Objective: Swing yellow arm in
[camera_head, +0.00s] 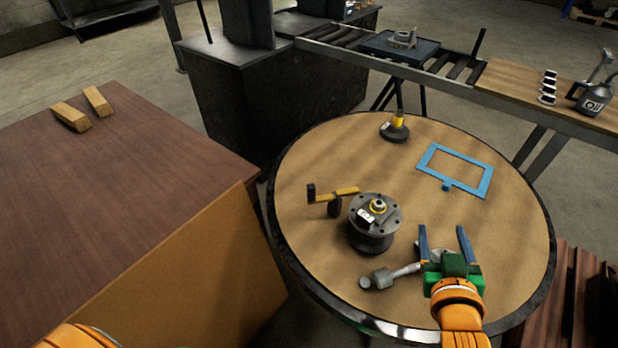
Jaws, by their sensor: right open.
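The yellow arm (345,191) is a short bar with a black block at its left end. It stands just left of the grey round flanged part (373,222) on the round table (510,290), and its bar points left, away from that part. A dark post is under the bar. My right gripper (444,238) is open, with its two blue fingers apart and nothing seen between them. It is right of the flanged part, well apart from the yellow arm. My left gripper is out of view; only an orange link of my left arm shows at the bottom left.
A grey rod-like part (392,276) lies just left of my right gripper. A blue frame (433,164) and a yellow-and-black upright tool (395,130) are farther back on the table. A brown bench (110,190) with wooden blocks is at left. The table's left front is clear.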

